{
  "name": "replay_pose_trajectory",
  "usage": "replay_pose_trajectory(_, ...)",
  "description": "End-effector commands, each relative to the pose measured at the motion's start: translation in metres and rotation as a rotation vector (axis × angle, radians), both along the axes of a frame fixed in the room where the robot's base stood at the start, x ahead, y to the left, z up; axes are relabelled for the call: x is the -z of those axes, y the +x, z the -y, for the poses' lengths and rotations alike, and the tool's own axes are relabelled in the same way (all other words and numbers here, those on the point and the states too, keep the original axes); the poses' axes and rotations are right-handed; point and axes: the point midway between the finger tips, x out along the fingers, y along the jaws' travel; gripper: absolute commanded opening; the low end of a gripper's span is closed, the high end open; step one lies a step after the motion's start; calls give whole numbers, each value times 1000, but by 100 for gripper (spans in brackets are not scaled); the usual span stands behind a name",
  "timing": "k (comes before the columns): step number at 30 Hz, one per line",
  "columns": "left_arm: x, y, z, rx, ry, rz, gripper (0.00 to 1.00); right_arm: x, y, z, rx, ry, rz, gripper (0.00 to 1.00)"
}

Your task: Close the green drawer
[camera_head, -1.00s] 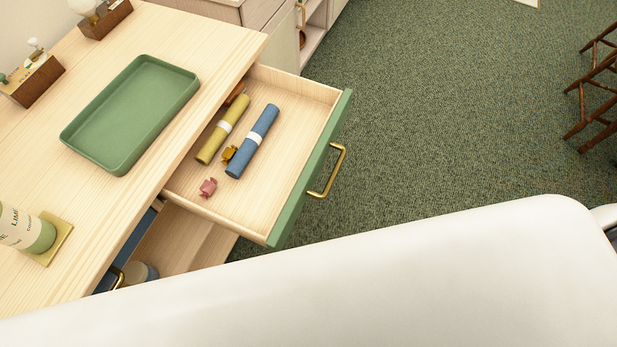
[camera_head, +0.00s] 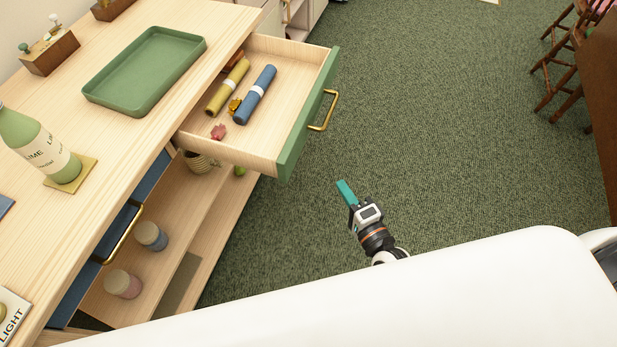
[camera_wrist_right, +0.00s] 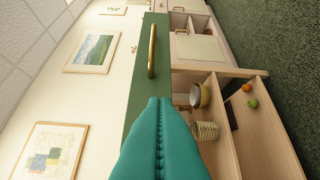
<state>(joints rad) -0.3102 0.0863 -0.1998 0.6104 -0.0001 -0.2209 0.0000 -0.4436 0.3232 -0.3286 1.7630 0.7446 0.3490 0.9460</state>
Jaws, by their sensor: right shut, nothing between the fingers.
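The green-fronted drawer (camera_head: 302,124) stands pulled out from the wooden cabinet, with a brass handle (camera_head: 325,110) on its front. Inside lie a yellow roll (camera_head: 228,86), a blue roll (camera_head: 256,94) and small wrapped pieces. My right gripper (camera_head: 345,190) has teal fingers, shut and empty. In the head view it shows below and right of the drawer front, apart from it. In the right wrist view, the shut fingers (camera_wrist_right: 158,135) point toward the green front (camera_wrist_right: 150,82) and its handle (camera_wrist_right: 152,52). My left gripper is not in view.
A green tray (camera_head: 146,72) and a green bottle (camera_head: 38,142) stand on the cabinet top. A blue drawer (camera_head: 122,232) below is partly out. Jars (camera_head: 150,236) stand on the lower shelf. Carpet is clear right of the drawer; wooden chairs (camera_head: 560,70) stand farther right.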

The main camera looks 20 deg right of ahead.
Motion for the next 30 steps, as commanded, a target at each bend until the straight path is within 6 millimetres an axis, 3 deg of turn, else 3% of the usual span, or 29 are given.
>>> replay_pose_trajectory(3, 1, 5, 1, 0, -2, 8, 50, -16, 3, -1, 6, 65, 28, 0)
replay_pose_trajectory(8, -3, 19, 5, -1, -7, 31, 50, -19, 19, -4, 7, 72, 33, 0)
replay_pose_trajectory(13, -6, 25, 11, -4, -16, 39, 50, -20, 53, -11, 7, 68, 33, 0)
replay_pose_trajectory(21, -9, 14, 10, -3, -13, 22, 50, -19, 105, -25, 7, 69, 29, 0)
replay_pose_trajectory(30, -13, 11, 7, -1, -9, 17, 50, -18, 121, -52, 6, 66, 28, 0)
